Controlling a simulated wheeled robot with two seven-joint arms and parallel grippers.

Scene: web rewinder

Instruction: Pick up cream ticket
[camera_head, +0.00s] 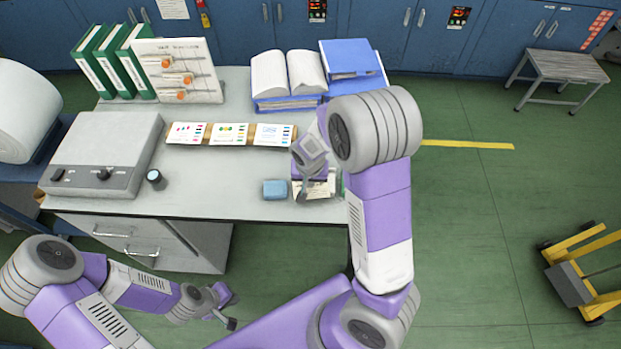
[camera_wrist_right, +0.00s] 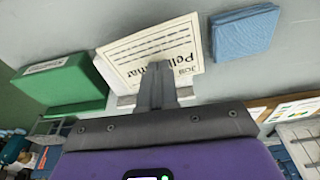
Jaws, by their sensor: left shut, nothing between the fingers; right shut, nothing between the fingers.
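The cream ticket (camera_wrist_right: 150,50) with printed lines and large lettering shows in the right wrist view, on or against a pale holder. In the head view the cream ticket (camera_head: 322,188) is near the table's front right edge, partly hidden by my right gripper (camera_head: 304,192). In the right wrist view my right gripper (camera_wrist_right: 157,72) is shut and empty, its fingertips overlapping the ticket's lower edge; I cannot tell whether they touch it. My left gripper (camera_head: 233,310) is shut and empty, low in front of the table.
A folded blue cloth (camera_head: 275,190) lies left of the ticket. A green block (camera_wrist_right: 65,80) is on its other side. Sample cards (camera_head: 230,134), a grey device (camera_head: 100,150), a dark small cup (camera_head: 156,179), and binders (camera_head: 348,57) occupy the table (camera_head: 215,190). The front middle is clear.

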